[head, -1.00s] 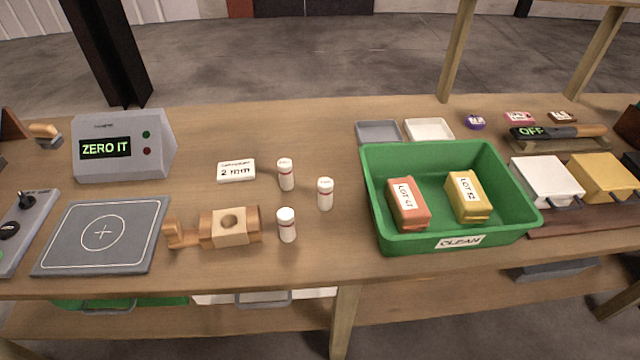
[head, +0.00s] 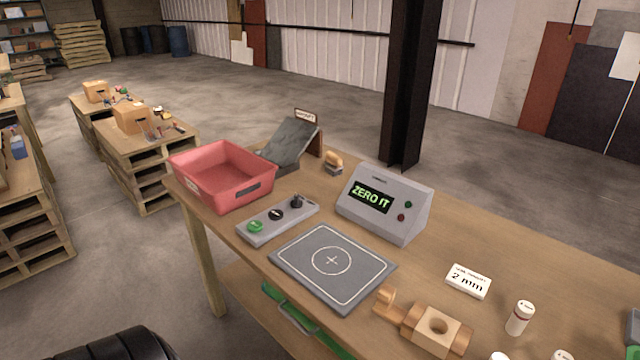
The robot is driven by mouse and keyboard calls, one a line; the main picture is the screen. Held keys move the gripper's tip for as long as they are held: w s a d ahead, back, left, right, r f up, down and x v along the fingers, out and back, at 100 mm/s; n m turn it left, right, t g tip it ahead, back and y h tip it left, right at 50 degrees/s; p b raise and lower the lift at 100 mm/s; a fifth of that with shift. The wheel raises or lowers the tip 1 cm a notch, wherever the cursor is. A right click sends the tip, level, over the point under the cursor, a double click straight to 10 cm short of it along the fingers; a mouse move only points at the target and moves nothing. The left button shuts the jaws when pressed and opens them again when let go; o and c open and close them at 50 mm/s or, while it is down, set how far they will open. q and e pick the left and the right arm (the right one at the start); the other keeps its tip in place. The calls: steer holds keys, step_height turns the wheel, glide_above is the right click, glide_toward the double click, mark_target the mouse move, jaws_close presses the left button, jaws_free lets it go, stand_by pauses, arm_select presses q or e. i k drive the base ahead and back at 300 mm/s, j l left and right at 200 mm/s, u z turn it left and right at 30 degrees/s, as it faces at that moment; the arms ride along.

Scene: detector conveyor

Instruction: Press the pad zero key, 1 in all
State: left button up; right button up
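A grey display box (head: 386,203) stands on the bench with a lit screen (head: 372,197) reading "ZERO IT". Its face carries a green button (head: 408,205) and a red button (head: 401,217). A grey control strip (head: 280,223) in front of it holds a green button (head: 255,226), a black knob (head: 276,214) and a black lever (head: 297,201). The flat grey pad (head: 307,286) with a circle and cross is bare. No label that I can read marks which key is the pad zero key. Neither of my grippers is in view.
A red bin (head: 222,176) and a dark sloped chute (head: 290,146) stand at the bench's left end. A wooden clamp-like block (head: 424,324), a "2 mm" card (head: 467,281) and white vials (head: 520,317) lie to the right. A dark post (head: 412,80) rises behind the bench.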

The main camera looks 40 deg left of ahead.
mark_target(274, 215)
steer(key=u, duration=1.65)
